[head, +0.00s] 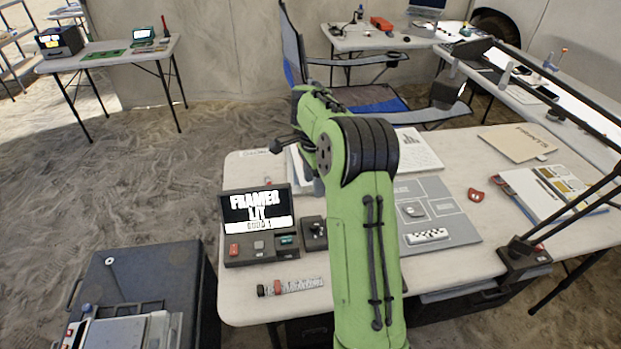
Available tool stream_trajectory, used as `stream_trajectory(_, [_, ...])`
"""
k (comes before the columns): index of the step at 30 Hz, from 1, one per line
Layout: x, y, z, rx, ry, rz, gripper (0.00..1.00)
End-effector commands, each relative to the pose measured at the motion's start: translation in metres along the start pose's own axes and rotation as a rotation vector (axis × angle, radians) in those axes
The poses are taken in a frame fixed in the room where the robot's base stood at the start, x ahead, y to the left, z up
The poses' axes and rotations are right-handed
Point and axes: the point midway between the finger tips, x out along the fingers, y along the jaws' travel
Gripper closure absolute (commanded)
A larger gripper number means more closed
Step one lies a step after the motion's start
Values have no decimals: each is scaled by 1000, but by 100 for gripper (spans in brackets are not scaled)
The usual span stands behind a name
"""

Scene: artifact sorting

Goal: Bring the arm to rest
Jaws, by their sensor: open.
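My green arm (365,240) rises from the bottom middle and bends at a dark joint (370,147) above the table. Its far section points back and to the left. Dark parts of my gripper (286,143) show beside this section, over the back left part of the table. My gripper is open, and I see nothing held in it. The arm hides most of it, and its fingertips are hard to make out.
The worktable (480,292) carries a small lit-screen device (258,225), a grey board (455,222) with a scale bar, a red object (475,195) and folders (517,143). A black lamp arm (575,220) stands at right. A blue chair (292,50) is behind; a dark case (140,270) is lower left.

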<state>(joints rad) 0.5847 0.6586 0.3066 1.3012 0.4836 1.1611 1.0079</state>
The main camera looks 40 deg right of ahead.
Motion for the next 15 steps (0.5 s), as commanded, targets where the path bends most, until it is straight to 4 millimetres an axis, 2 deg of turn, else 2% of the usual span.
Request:
stream_trajectory(8, [-3,1,2,-12,3,-3,46])
stream_trajectory(11, [-32,11,19,-133,36,-31,46])
stream_trajectory(14, [-82,40,51,-386,102,-82,46])
stream_trajectory(15, [-100,56,64,-499,129,-103,46])
